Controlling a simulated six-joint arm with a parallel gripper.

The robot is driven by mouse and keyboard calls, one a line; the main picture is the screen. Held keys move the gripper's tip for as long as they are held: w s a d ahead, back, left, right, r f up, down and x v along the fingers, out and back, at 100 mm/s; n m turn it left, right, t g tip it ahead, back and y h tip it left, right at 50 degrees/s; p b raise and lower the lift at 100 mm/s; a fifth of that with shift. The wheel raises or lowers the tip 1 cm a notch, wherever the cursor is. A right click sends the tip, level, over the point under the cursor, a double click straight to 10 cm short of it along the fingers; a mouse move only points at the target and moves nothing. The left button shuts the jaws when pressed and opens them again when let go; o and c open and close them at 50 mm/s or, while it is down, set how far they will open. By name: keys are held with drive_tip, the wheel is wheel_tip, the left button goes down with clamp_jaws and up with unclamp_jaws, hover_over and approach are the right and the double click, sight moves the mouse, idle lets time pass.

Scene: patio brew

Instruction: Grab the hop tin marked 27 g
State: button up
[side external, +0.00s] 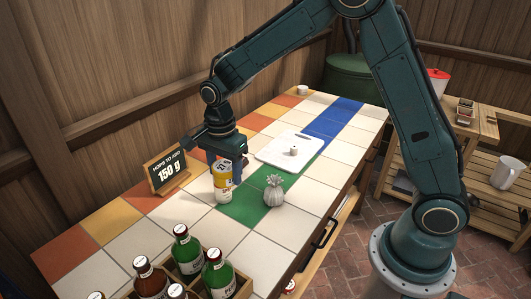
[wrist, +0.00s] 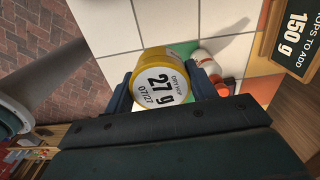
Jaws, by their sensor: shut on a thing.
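The hop tin (wrist: 165,92) is yellow and white, and its round label reads 27 g in the wrist view. In the side view the hop tin (side external: 223,185) is upright above or on the tiled counter; I cannot tell if its base touches the tiles. My gripper (side external: 224,163) is shut on the tin from above. In the wrist view the fingers of my gripper (wrist: 165,105) press on both sides of the tin.
A sign reading 150 g (side external: 168,171) stands left of the tin. Several bottles in a wooden crate (side external: 243,283) stand at the front.

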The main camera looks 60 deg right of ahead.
drive_tip(key=shift+r, duration=0.85)
drive_tip(key=shift+w, duration=0.1)
